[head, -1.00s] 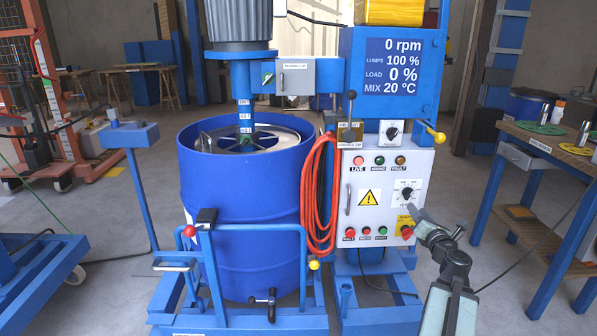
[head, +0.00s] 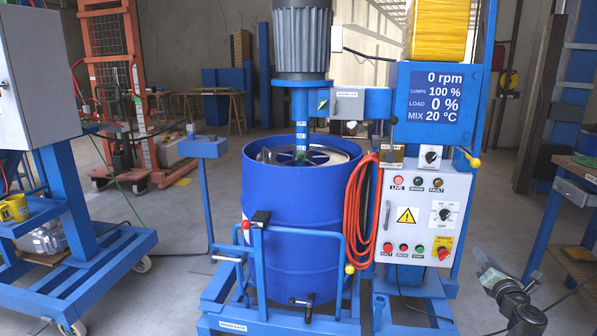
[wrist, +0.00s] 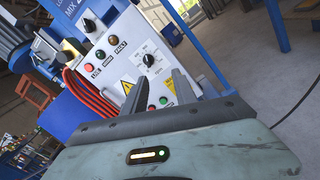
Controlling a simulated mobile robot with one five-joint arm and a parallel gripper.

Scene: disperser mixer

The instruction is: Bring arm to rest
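My gripper (head: 482,262) is at the lower right in the head view, with my arm below it. It is apart from the control panel (head: 428,225) and holds nothing. In the wrist view its two grey fingers (wrist: 159,82) stand apart with a gap between them. The panel shows beyond the fingers in the wrist view, with its dial, lamps and buttons partly hidden. In the head view the panel has a red switch on a yellow plate (head: 444,251). The display (head: 438,96) reads 0 rpm.
The blue drum (head: 298,215) stands under the mixer motor (head: 302,40) behind a blue frame. A red hose (head: 358,205) hangs beside the panel. A workbench (head: 555,215) stands at the right, and a blue cart (head: 85,275) at the left. Bare floor (head: 180,215) lies between cart and drum.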

